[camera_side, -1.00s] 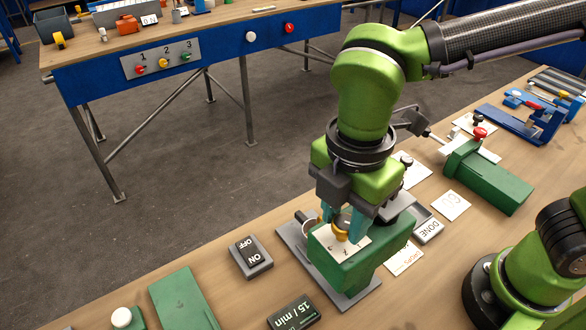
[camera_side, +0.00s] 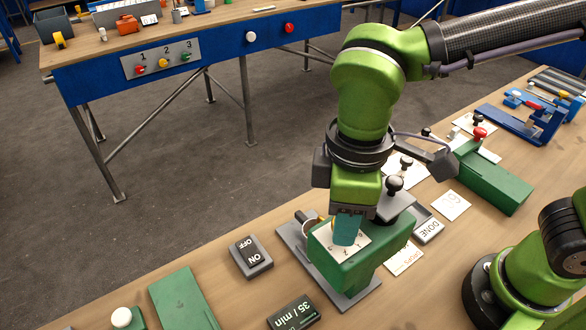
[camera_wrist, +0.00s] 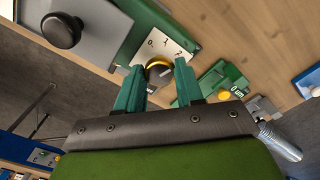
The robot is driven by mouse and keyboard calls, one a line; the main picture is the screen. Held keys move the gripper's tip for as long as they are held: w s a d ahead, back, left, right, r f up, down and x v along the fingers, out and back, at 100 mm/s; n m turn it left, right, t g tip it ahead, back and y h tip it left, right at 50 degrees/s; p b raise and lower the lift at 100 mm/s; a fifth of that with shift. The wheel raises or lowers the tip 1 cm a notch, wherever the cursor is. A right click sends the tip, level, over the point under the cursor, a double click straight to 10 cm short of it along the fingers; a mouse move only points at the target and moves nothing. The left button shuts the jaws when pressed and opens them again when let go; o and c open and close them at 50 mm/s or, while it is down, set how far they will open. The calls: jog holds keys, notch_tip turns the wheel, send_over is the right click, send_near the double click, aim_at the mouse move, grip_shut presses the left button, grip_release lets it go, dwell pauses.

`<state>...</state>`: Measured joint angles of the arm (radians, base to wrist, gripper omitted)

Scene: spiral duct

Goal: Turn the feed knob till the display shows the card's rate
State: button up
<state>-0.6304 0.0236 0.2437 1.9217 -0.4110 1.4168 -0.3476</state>
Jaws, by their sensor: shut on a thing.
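The feed knob, with a yellow rim, stands on a white dial plate (camera_side: 358,247) on top of a green housing (camera_side: 365,268). In the wrist view the knob (camera_wrist: 158,66) sits between my two teal fingertips. My gripper (camera_side: 347,229) is shut on it, pointing down from above; in the side view the fingers mostly hide the knob. The dark display (camera_side: 294,313) at the bottom reads 35 / min. A white card (camera_side: 451,205) lies right of the housing; its writing is too small and turned to read surely. Another printed card (camera_side: 404,259) lies nearer the housing.
An OFF/ON switch (camera_side: 250,257) lies left of the housing. A DONE key (camera_side: 429,230) is to its right. A black ball knob (camera_side: 395,185) stands close behind my gripper. A green block (camera_side: 488,180) with a red knob is further right.

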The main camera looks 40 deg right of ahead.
jog(key=shift+m, duration=1.2)
jog(key=o, duration=1)
jog(key=shift+o, duration=0.2)
notch_tip(320, 180, up, 17)
